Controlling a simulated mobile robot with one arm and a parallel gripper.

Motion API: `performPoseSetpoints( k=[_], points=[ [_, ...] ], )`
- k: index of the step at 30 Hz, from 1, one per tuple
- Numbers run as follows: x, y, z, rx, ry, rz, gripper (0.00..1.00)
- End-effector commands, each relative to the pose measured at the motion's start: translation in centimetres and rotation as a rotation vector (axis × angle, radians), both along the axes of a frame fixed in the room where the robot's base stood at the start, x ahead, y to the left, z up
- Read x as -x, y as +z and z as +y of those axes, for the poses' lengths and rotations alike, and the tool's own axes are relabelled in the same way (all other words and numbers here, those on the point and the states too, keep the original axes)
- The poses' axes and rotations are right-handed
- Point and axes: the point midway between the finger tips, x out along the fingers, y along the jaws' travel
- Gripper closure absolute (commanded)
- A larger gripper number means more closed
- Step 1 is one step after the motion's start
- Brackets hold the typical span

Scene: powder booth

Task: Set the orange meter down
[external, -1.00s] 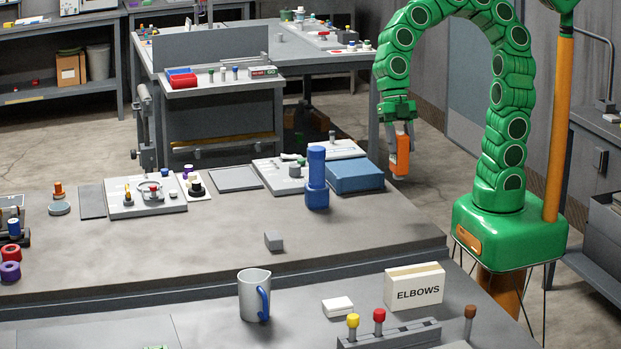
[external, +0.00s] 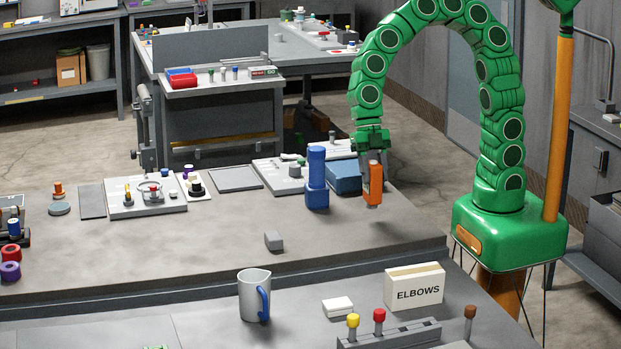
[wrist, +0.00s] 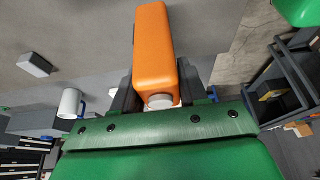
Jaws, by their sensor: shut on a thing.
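The orange meter (external: 374,184) hangs upright from my gripper (external: 372,160), near the right end of the grey bench (external: 330,236). Its lower end looks a little above the bench top, though the exact gap is hard to tell. In the wrist view the orange meter (wrist: 154,50) sits between the dark fingers of my gripper (wrist: 157,90), with a pale round part at its near end. My gripper is shut on it.
A blue cylinder-shaped item (external: 317,178) and a blue box (external: 344,177) stand just left of the meter. A small grey block (external: 273,241) lies farther left. The bench top in front of the meter is clear. A mug (external: 254,296) stands on the nearer bench.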

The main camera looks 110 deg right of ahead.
Motion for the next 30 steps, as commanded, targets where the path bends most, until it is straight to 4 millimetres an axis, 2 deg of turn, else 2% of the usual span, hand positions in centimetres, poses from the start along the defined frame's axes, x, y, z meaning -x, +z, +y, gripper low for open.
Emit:
performPoseSetpoints(
  k=[4, 11, 23, 24, 28, 30],
  points=[
    [-0.5, -0.6, 0.1, 0.000, 0.000, 0.000, 0.93],
    [-0.5, -3.5, 0.0, 0.000, -0.002, 0.003, 0.93],
    [-0.5, -3.9, 0.0, 0.000, -0.001, -0.001, 0.93],
    [-0.5, -3.9, 0.0, 0.000, -0.001, -0.001, 0.54],
    [-0.5, -3.9, 0.0, 0.000, -0.001, -0.001, 0.34],
    [-0.5, -3.9, 0.0, 0.000, -0.001, -0.001, 0.32]
  ],
)
